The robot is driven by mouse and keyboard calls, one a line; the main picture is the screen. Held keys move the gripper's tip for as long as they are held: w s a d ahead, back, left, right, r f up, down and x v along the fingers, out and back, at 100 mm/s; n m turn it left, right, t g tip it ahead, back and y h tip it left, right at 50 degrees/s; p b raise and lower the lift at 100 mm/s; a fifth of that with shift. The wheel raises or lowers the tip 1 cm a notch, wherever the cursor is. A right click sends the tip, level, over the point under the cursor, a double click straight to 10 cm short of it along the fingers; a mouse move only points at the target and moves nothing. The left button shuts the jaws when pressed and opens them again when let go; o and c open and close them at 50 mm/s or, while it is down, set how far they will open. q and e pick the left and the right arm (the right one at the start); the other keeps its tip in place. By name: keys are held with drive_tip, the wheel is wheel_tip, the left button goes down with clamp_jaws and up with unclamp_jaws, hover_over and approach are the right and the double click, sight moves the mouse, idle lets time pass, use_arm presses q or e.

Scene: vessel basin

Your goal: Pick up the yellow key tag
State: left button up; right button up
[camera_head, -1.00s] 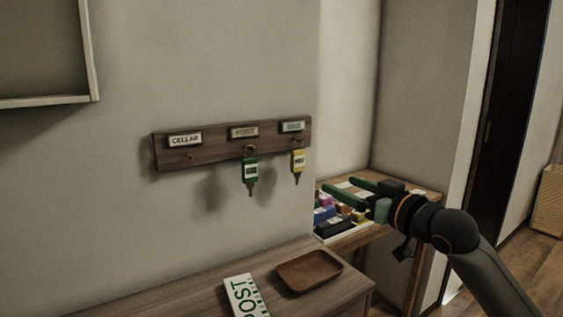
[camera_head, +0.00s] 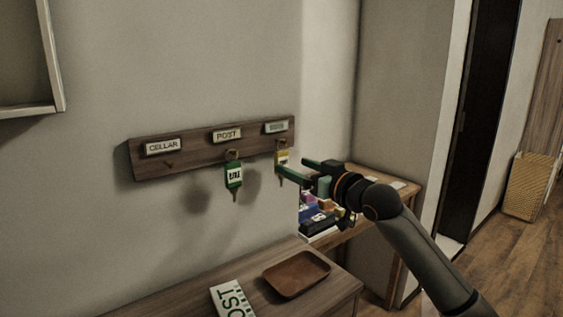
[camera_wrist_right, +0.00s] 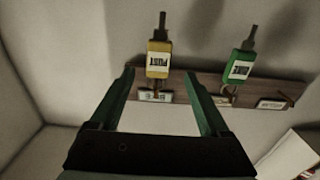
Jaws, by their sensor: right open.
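The yellow key tag (camera_head: 281,158) hangs from the right hook of the wooden key rack (camera_head: 195,153). My right gripper (camera_head: 290,168) is open at the tag, and one finger hides part of it in the head view. In the right wrist view the yellow tag (camera_wrist_right: 158,60) shows a white label and a dark key. It lies in line with the gap between the two green fingers (camera_wrist_right: 165,92), just beyond their tips. No finger visibly touches it. My left gripper is not in view.
A green key tag (camera_head: 234,175) hangs from the middle hook under the POST label; the hook under CELLAR is bare. Below are a brown tray (camera_head: 297,273) and a POST sign (camera_head: 233,300) on a cabinet. Colourful items (camera_head: 318,218) stand on a side table behind my right arm.

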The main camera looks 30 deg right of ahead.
sight(283, 159)
drive_tip(key=w+p, duration=0.1)
drive_tip(key=w, duration=0.3)
drive_tip(key=shift+w+r, duration=0.2)
drive_tip(key=shift+w, duration=0.3)
clamp_jaws()
